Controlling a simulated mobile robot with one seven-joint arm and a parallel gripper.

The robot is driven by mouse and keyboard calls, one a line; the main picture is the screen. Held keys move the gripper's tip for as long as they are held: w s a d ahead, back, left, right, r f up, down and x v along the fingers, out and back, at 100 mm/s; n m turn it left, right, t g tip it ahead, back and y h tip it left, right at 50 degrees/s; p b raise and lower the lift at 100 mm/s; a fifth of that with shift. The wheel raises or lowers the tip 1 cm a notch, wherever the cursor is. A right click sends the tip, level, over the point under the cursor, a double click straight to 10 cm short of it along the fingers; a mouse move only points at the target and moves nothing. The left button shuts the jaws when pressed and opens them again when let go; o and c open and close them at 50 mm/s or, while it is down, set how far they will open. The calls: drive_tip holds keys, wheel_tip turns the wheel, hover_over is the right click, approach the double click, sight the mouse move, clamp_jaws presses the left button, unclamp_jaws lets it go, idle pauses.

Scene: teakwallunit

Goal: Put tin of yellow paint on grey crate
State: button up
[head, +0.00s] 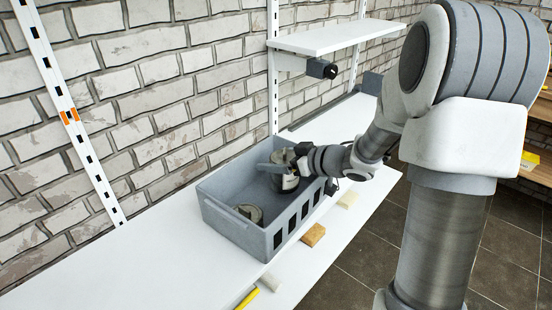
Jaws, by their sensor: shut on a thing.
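My gripper (280,168) is shut on a dark grey tin with a pale label (290,182). It holds the tin at the far right end of the grey crate (237,230), over or just inside its opening. The crate is open-topped with slots in its near side and stands on the white shelf. I cannot tell whether the tin touches the crate, and its paint colour is not clear.
Along the shelf's front edge lie a yellow item (246,298), a white block (270,282), a tan block (313,235) and a pale block (348,199). An upper white shelf (335,36) hangs behind, with a black device (321,68) below it. The lower shelf is clear left of the crate.

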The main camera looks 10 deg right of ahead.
drive_tip(key=shift+f, duration=0.3)
drive_tip(key=o, duration=1.5)
drive_tip(key=shift+f, duration=0.1)
drive_tip(key=shift+o, duration=0.2)
drive_tip(key=r+p+v, duration=0.1)
drive_tip(key=p+v, duration=0.2)
drive_tip(key=v, duration=0.9)
drive_tip(key=shift+r+p, duration=0.25)
drive_tip(key=shift+p, duration=0.15)
